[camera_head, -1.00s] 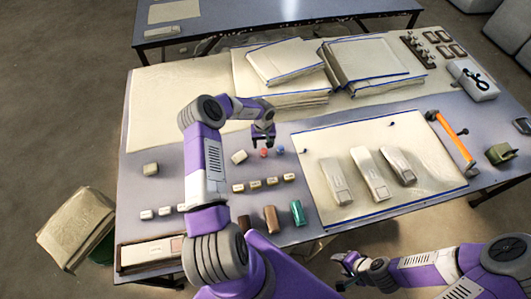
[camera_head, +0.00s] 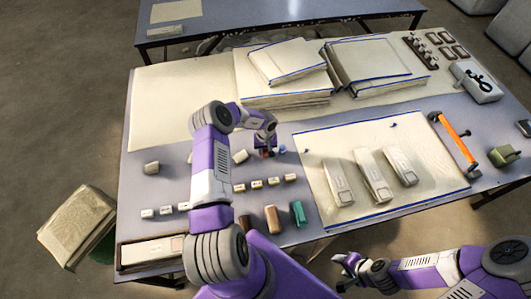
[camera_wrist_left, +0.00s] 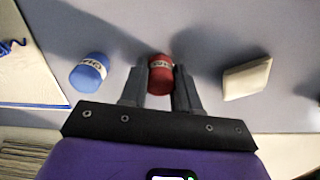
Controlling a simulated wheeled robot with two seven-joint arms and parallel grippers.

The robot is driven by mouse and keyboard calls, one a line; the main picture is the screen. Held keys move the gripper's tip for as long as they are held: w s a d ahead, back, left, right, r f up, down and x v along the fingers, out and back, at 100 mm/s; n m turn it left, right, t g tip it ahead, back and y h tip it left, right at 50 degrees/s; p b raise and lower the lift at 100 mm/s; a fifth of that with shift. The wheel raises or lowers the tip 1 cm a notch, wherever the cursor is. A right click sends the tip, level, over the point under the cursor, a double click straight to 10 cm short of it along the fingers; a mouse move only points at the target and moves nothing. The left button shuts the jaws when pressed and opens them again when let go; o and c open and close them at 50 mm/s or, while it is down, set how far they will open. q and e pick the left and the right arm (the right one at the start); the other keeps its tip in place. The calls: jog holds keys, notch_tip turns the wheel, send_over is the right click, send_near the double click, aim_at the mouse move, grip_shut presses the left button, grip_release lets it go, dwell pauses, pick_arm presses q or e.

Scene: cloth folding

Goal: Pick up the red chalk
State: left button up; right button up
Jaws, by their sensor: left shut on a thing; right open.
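The red chalk (camera_wrist_left: 160,68) is a short red cylinder with a pale label band. In the left wrist view it sits between the two fingers of my left gripper (camera_wrist_left: 160,88), which is shut on it. In the head view my left gripper (camera_head: 265,151) is low over the table and mostly hides the chalk. A blue chalk (camera_wrist_left: 88,73) lies to the left in the wrist view and also shows in the head view (camera_head: 281,149). My right gripper (camera_head: 347,266) is open and empty near the front edge.
A white block (camera_wrist_left: 247,78) lies on the other side of the red chalk. Several small labelled blocks (camera_head: 257,184) lie nearer the front. A cloth-covered board (camera_head: 320,155) with several pale tools is to the right. Stacked folded cloths (camera_head: 285,62) stand behind.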

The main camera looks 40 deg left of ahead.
aim_at(266, 150)
pick_arm(q)
grip_shut()
notch_tip(266, 150, up, 10)
jog(key=shift+p, duration=0.55)
jog(key=shift+o, duration=1.6)
grip_release()
jog(key=c, duration=0.4)
jog(key=shift+o, duration=0.2)
jog(key=shift+d, duration=0.1)
